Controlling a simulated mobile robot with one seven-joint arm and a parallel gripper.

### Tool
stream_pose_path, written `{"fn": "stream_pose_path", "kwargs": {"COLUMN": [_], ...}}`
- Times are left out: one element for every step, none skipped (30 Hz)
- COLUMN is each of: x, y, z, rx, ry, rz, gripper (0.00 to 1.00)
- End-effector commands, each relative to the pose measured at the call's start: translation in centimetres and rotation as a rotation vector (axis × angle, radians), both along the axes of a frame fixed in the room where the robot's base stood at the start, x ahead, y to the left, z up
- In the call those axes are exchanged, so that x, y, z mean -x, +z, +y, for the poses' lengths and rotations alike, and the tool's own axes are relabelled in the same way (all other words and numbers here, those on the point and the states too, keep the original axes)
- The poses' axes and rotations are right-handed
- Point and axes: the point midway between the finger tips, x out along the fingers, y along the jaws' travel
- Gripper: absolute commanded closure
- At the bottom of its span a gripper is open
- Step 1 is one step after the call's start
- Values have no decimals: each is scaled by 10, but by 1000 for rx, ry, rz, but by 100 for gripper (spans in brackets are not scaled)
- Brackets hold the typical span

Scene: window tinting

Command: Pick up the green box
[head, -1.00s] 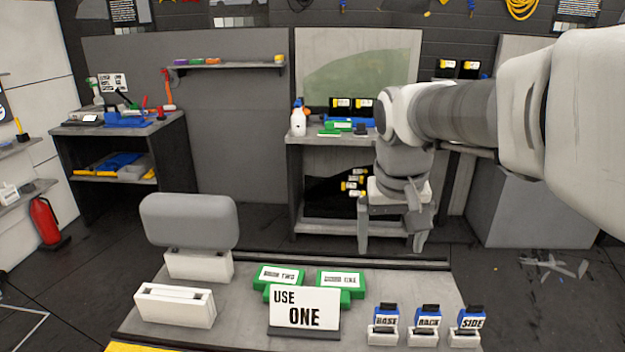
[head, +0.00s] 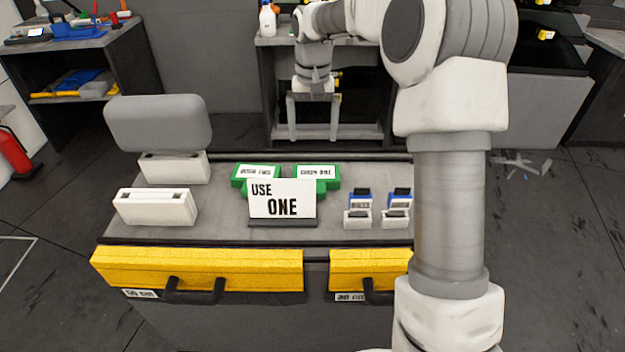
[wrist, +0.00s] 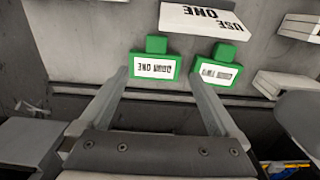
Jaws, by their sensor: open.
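Two green boxes with white labels lie on the grey worktop behind a white "USE ONE" sign (head: 283,200). The left green box (head: 240,182) has a label that seems to end in TWO. The right green box (head: 331,184) has a label ending in ONE. In the wrist view they appear upside down: the ONE box (wrist: 153,77) shows between my fingertips, and the TWO box (wrist: 222,60) sits beyond the right finger. My gripper (head: 313,136) is open and empty, pointing down, beyond the worktop's far edge and apart from the boxes.
Blue-topped containers in white holders (head: 358,208) stand right of the sign. White blocks (head: 155,207) and a grey rounded pad (head: 158,123) are at the left. Yellow drawers (head: 200,269) form the worktop's front. A shelf bench (head: 268,41) stands behind.

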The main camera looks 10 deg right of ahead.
Motion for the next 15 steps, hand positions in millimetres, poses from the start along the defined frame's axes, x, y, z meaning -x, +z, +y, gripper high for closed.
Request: {"fn": "stream_pose_path", "kwargs": {"x": [1, 1, 1, 1, 1, 1, 1, 1, 1, 1, 1, 1, 1, 1, 1], "y": [-9, -15, -24, -31, -37, -46, -53, -59, -68, -74, -81, -88, -94, -98, -104], "z": [0, -1, -1, -1, -1, -1, -1, 0, 0, 0, -1, -1, -1, -1, -1], "rx": [-1, 0, -1, -1, -1, -1, -1, -1, -2, -2, -1, -1, -1, -1, -1], "ry": [-1, -1, -1, -1, -1, 0, 1, 1, 0, 0, 1, 1, 1, 1, 0], "rz": [4, 5, 5, 7, 6, 5, 6, 6, 5, 5, 6, 5, 5, 4, 3], "gripper": [3, 3, 3, 3, 3, 3, 3, 3, 3, 3, 3, 3, 3, 3, 3]}}
